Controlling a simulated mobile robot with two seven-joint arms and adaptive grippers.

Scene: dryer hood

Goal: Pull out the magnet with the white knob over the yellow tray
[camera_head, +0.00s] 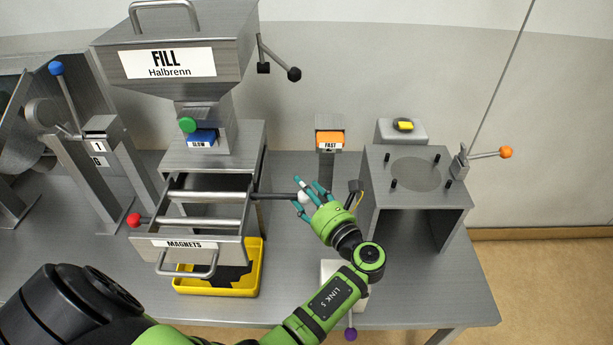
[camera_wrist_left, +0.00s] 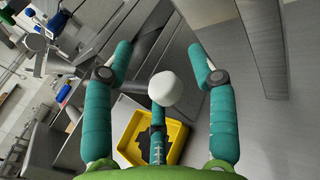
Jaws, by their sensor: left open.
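The white knob (camera_head: 303,198) sits at the end of a dark rod (camera_head: 274,196) that sticks out to the right of the magnet drawer (camera_head: 190,243). The drawer is pulled out, with metal magnet bars (camera_head: 205,196) lying across it. My left gripper (camera_head: 313,191) is open at the knob. In the left wrist view the knob (camera_wrist_left: 164,90) shows between the spread teal fingers (camera_wrist_left: 163,62); I cannot tell whether any finger touches it. The yellow tray (camera_head: 190,291) stands under the drawer with dark material in it. My right gripper is out of view.
A post with an orange FAST button (camera_head: 330,138) stands behind my gripper. A metal stand (camera_head: 415,200) is to the right. A light block with a purple knob (camera_head: 350,335) stands near the front edge.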

